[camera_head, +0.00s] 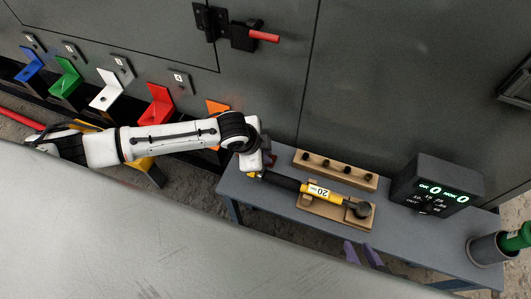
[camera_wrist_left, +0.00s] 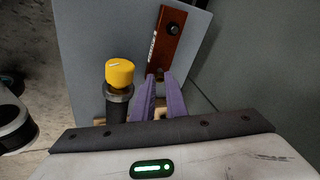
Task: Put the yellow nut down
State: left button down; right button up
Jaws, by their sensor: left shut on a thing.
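My left gripper (camera_head: 258,165) is over the left end of the grey bench, at the handle end of the torque wrench. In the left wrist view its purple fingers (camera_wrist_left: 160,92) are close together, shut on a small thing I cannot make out. I see no yellow nut clearly; whatever is between the fingers is mostly hidden. The yellow cap (camera_wrist_left: 120,72) beside the fingers is on the wrench's dark handle. My right gripper (camera_head: 361,254) shows only its purple fingertips at the bench's front edge, apart and with nothing visible between them.
The yellow and black torque wrench (camera_head: 320,191) lies in a wooden cradle on the bench (camera_head: 420,250). Behind it is a wooden rack (camera_head: 335,170) with dark pegs. A counter box (camera_head: 436,187) and a grey cup (camera_head: 486,248) stand right. Coloured brackets (camera_head: 155,105) line the wall at left.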

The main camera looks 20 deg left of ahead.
pick_arm(q)
jog(key=c, duration=1.8)
grip_release()
jog(key=shift+f, duration=0.1)
jog(key=shift+o, duration=0.2)
